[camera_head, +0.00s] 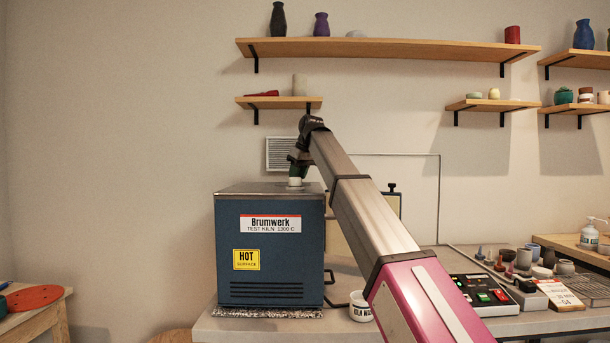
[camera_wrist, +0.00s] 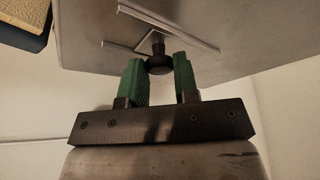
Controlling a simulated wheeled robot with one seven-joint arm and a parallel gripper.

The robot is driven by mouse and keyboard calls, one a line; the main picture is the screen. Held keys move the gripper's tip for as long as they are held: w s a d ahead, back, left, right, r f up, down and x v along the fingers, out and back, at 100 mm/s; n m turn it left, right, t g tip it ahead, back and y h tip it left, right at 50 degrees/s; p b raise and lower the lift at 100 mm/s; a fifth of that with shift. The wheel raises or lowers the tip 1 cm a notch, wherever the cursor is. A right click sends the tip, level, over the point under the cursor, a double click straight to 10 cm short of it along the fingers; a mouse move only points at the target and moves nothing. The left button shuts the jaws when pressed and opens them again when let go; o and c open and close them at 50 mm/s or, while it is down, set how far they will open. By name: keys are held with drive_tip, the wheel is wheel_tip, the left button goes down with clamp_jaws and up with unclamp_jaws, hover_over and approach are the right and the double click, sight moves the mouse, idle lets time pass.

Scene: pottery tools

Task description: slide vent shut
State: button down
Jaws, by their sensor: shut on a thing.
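The blue kiln (camera_head: 270,262) stands on the bench with a grey metal top. In the wrist view its grey top (camera_wrist: 235,28) fills the upper part, with a long thin rail (camera_wrist: 172,27) and a shorter thin strip (camera_wrist: 127,47) on it. A small dark round knob (camera_wrist: 159,64) stands on the top beside the rail. My gripper (camera_wrist: 159,72) has green fingers shut on this knob, one on each side. In the head view my gripper (camera_head: 298,171) is over the kiln's back right top. How far the vent is open cannot be told.
A wall shelf (camera_head: 280,102) hangs above and left of my wrist. A wall grille (camera_head: 279,153) is behind it. A white cup (camera_head: 360,307), a control box (camera_head: 482,295) and several small pots stand to the right of the kiln.

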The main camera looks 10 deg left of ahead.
drive_tip(key=shift+s+a, duration=0.15)
drive_tip(key=shift+a, duration=0.65)
drive_tip(key=c, duration=0.8)
unclamp_jaws()
drive_tip(key=shift+a, duration=0.1)
drive_tip(key=shift+c, duration=0.2)
drive_tip(key=v, duration=1.1)
drive_tip(key=shift+s+f, duration=0.1)
